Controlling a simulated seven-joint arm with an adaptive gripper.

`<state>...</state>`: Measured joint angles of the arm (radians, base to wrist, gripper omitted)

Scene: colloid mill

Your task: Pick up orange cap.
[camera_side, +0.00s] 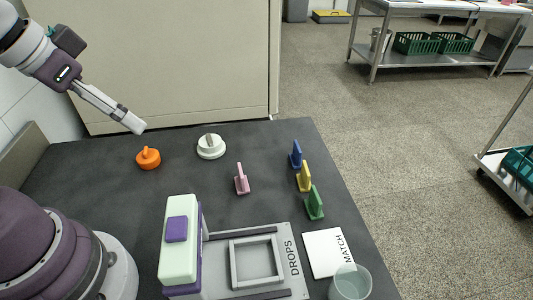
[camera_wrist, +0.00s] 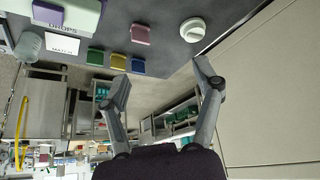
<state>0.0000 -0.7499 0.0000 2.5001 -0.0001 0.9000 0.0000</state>
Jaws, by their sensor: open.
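The orange cap (camera_side: 148,158) is a short round disc with a small upright grip. It sits on the dark table at the far left in the side view and is not visible in the wrist view. My gripper (camera_side: 137,126) is in the air at the upper left, above and a little left of the orange cap, apart from it. In the wrist view my gripper (camera_wrist: 160,82) has its two fingers spread wide with nothing between them.
A white cap (camera_side: 211,147) stands right of the orange one. Pink (camera_side: 242,180), blue (camera_side: 296,155), yellow (camera_side: 304,177) and green (camera_side: 315,203) pieces stand farther right. A green-and-purple device (camera_side: 180,245), a DROPS frame (camera_side: 256,262), a MATCH card (camera_side: 327,252) and a glass (camera_side: 350,284) lie in front.

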